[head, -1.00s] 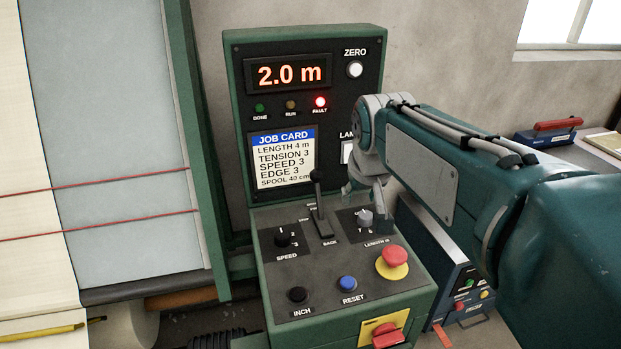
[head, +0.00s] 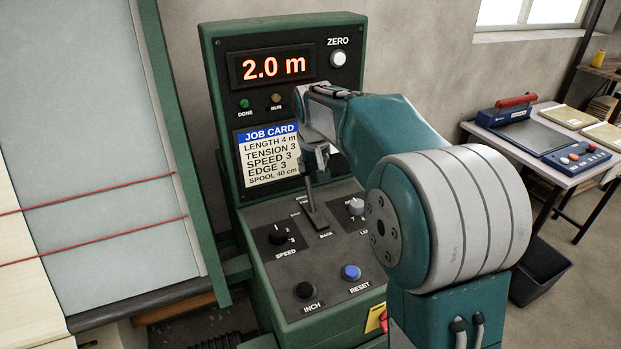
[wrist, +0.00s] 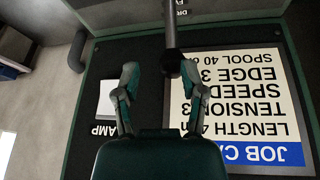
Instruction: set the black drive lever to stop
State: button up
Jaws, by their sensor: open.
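The black drive lever (head: 310,196) stands in its slot on the sloping panel of the green console, with the BACK label at the slot's near end. Its top is partly hidden by my gripper (head: 315,160) in the head view, so its exact setting is hard to tell. In the wrist view the lever's round black knob (wrist: 172,62) lies between the two fingertips of my open gripper (wrist: 158,68), closer to the right one. I cannot tell whether that fingertip touches it. The STOP label beside the slot is too small to read clearly now.
A speed knob (head: 278,235) is left of the lever and a grey length knob (head: 356,206) right of it. The black INCH button (head: 304,290) and blue RESET button (head: 350,272) are nearer. The job card (head: 268,155) and display (head: 272,67) stand behind.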

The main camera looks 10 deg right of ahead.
aim_at(306, 176)
jog(key=f, duration=0.1)
jog(key=w+a+f, duration=0.1)
jog(key=f, duration=0.1)
jog(key=w+a+f, duration=0.1)
jog(key=f, duration=0.1)
jog(key=shift+f, duration=0.1)
jog(key=shift+w+d+f, duration=0.1)
jog(key=shift+w+f, duration=0.05)
jog(key=shift+f, duration=0.15)
jog(key=shift+w+d+f, duration=0.1)
jog(key=shift+d+f, duration=0.05)
jog(key=shift+d, duration=0.5)
jog(key=c, duration=0.6)
jog(key=shift+a, duration=0.35)
grip_shut()
